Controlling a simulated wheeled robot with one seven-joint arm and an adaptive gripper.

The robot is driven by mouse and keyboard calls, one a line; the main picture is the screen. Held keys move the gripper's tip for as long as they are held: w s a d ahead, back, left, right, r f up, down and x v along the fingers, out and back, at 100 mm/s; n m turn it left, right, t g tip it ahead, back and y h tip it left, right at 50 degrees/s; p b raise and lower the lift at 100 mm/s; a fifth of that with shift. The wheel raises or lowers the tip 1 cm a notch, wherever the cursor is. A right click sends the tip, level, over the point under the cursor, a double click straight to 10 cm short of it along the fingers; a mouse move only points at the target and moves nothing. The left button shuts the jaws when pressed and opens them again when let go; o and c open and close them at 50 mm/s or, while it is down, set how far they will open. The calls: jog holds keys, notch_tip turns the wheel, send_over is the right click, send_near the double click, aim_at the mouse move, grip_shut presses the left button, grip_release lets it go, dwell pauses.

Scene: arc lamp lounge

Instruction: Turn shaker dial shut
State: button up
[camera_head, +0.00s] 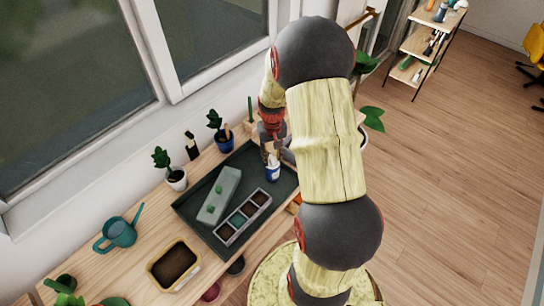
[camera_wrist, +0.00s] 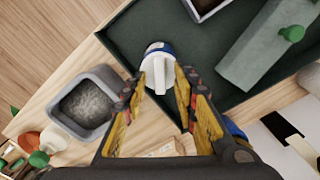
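The shaker (camera_head: 272,172) is a small white container with a blue band. It stands at the right end of the dark green tray (camera_head: 190,212) in the head view. In the wrist view the shaker (camera_wrist: 157,50) shows its white top, with the dial (camera_wrist: 160,76) as a raised white bar across it. My gripper (camera_wrist: 162,82) is open, its yellow and black fingers apart on either side of the bar in the picture. I cannot tell whether either finger touches it. In the head view my gripper (camera_head: 273,143) is above the shaker, partly hidden by my arm.
The tray also holds a grey-green block (camera_head: 218,195) and a compartment box (camera_head: 243,217). In the wrist view a grey square pot (camera_wrist: 85,103) stands just left of the shaker. Potted plants (camera_head: 176,176), a dark bottle (camera_head: 191,146) and a teal watering can (camera_head: 119,232) stand on the table.

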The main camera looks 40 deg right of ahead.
aim_at(272, 159)
notch_tip(272, 159, up, 11)
jog(key=shift+r, duration=0.2)
dwell(0.3)
